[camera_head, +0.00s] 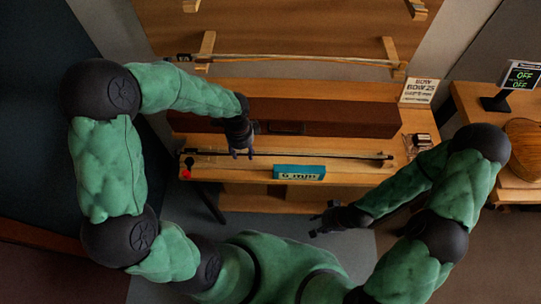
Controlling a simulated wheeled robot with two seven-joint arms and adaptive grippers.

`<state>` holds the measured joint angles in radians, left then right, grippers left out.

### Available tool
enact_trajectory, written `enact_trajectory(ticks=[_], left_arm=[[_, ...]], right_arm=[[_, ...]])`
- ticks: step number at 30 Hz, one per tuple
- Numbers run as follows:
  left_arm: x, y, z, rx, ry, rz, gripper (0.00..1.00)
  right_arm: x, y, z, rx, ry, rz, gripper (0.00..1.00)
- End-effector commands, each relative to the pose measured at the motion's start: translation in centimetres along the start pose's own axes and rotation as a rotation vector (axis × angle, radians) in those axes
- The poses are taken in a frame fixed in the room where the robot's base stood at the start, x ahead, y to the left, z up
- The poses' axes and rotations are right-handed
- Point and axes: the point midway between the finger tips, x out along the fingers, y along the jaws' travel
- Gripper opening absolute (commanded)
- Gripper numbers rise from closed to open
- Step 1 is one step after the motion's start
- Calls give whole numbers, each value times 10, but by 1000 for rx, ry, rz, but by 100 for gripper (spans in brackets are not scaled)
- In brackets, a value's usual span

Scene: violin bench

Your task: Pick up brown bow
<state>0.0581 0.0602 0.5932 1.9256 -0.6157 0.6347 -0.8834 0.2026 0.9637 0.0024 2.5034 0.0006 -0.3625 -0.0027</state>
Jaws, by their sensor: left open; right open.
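A long thin bow with a light brown stick (300,57) lies across two wooden pegs on the upper rack. A second, darker bow (330,155) lies lengthwise along the front of the wooden bench. I cannot tell for certain which one is the brown bow. My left gripper (243,154) is open and points down at the dark bow, left of its middle; I cannot tell whether it touches it. My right gripper (318,222) is open and empty, in front of the bench and apart from both bows.
A teal box (299,173) marked "6 mm" sits at the bench's front edge. A long brown case (330,118) lies behind the dark bow. A sign (419,91) and a small box (421,141) are at the right. A side table holds a display (520,75) and a violin-like body (524,147).

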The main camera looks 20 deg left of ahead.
Motion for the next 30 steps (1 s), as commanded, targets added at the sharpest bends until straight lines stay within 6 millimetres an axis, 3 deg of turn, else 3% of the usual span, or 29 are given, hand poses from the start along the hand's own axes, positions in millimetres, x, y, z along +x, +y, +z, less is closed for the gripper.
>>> enact_trajectory(ticks=[3, 10, 11, 15, 16, 30], left_arm=[[16, 0, 1, -3, -1, 1, 45], [16, 0, 1, -3, 0, -1, 45], [16, 0, 1, -3, 0, -1, 42], [16, 0, 1, -3, 0, -1, 3], [16, 0, 1, -3, 0, -1, 0], [12, 0, 1, -2, 0, -2, 0]], right_arm=[[6, 2, 0, 0, 0, 0, 42], [6, 2, 0, 0, 0, 0, 42], [6, 2, 0, 0, 0, 0, 42], [6, 2, 0, 0, 0, 0, 42], [6, 2, 0, 0, 0, 0, 42], [3, 1, 0, 0, 0, 0, 42]])
